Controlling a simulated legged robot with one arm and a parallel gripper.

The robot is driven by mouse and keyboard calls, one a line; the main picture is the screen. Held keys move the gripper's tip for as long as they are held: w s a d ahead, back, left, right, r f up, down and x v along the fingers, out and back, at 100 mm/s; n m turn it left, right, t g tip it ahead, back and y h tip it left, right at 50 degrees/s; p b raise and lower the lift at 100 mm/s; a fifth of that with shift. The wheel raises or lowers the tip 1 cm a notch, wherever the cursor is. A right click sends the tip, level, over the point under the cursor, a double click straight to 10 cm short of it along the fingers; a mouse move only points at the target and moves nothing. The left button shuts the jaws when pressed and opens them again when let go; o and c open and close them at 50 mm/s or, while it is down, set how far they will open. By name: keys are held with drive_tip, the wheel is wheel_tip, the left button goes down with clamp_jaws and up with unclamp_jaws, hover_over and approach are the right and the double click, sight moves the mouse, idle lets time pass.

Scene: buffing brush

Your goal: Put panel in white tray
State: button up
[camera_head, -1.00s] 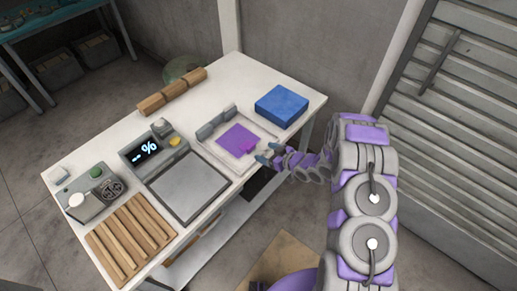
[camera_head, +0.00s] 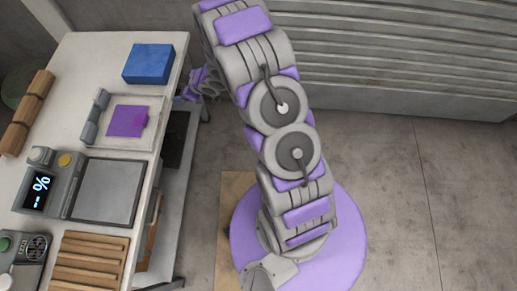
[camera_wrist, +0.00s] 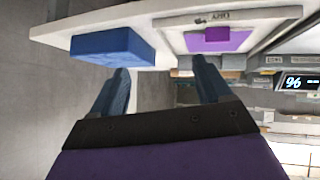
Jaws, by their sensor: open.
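The panel (camera_head: 127,121) is a flat purple square with a small magenta tab on its right side. It lies flat inside the shallow white tray (camera_head: 152,138) on the table, and it also shows in the wrist view (camera_wrist: 230,41). My gripper (camera_head: 188,94) is off the table's right edge, apart from the tray and panel. In the wrist view its two fingers (camera_wrist: 161,72) are spread with nothing between them. My arm partly hides the gripper in the head view.
A blue box (camera_head: 148,63) stands behind the tray. A grey block (camera_head: 95,118) borders the tray's left side. A scale (camera_head: 105,190) and a wooden slatted rack (camera_head: 90,262) are nearer. A wooden roll (camera_head: 27,112) lies at the left. The floor right of my base is clear.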

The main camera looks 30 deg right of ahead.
drive_tip(key=s+d+r+m+g+h, duration=0.1)
drive_tip(key=s+d+r+m+h, duration=0.3)
drive_tip(key=d+r, duration=0.5)
drive_tip(key=s+d+r+m+g+h, duration=0.2)
drive_tip(key=s+r+h, duration=0.2)
drive_tip(key=s+r, duration=0.55)
drive_tip(key=s+a+r+m+g+y, duration=0.1)
drive_tip(key=s+a+r+g, duration=0.1)
drive_tip(key=s, duration=0.9)
drive_tip(key=s+a+r+m+g, duration=0.1)
drive_tip(key=s+a+r+g, duration=0.1)
drive_tip(key=s, duration=0.8)
drive_tip(key=s+a+r+m+g+y, duration=0.1)
drive_tip(key=s+a+r+g, duration=0.2)
drive_tip(key=s, duration=0.8)
drive_tip(key=shift+s+a+r+y, duration=0.25)
drive_tip(key=shift+s+a+y, duration=0.1)
drive_tip(key=shift+a, duration=0.25)
drive_tip(key=shift+f+b, duration=0.6)
drive_tip(key=shift+b, duration=0.05)
